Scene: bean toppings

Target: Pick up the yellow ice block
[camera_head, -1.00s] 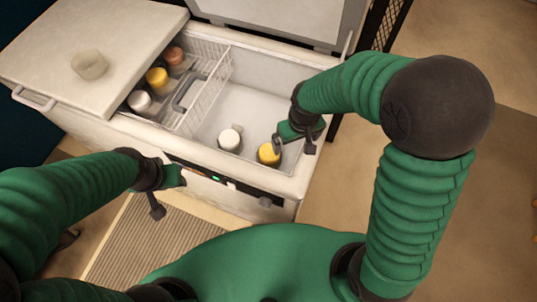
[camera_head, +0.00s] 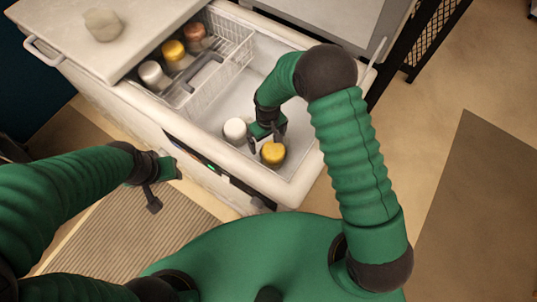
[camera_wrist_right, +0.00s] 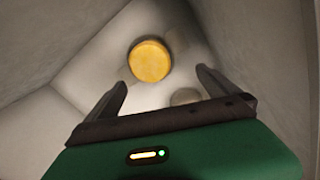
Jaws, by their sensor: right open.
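The yellow ice block (camera_head: 273,154) is a round yellow piece on the floor of the open chest freezer, in its near right corner. It also shows in the right wrist view (camera_wrist_right: 150,61), ahead of the fingertips and between their lines. My right gripper (camera_head: 267,141) is inside the freezer, just behind the yellow block in the head view. In the right wrist view (camera_wrist_right: 160,84) its two fingers are spread with nothing between them. My left gripper (camera_head: 165,185) is outside, in front of the freezer; its finger gap is hard to make out.
A white block (camera_head: 235,131) stands just left of the yellow one. The freezer's front wall (camera_head: 240,172) and right rim enclose the area. A pale lump lies on the left lid (camera_head: 75,50).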

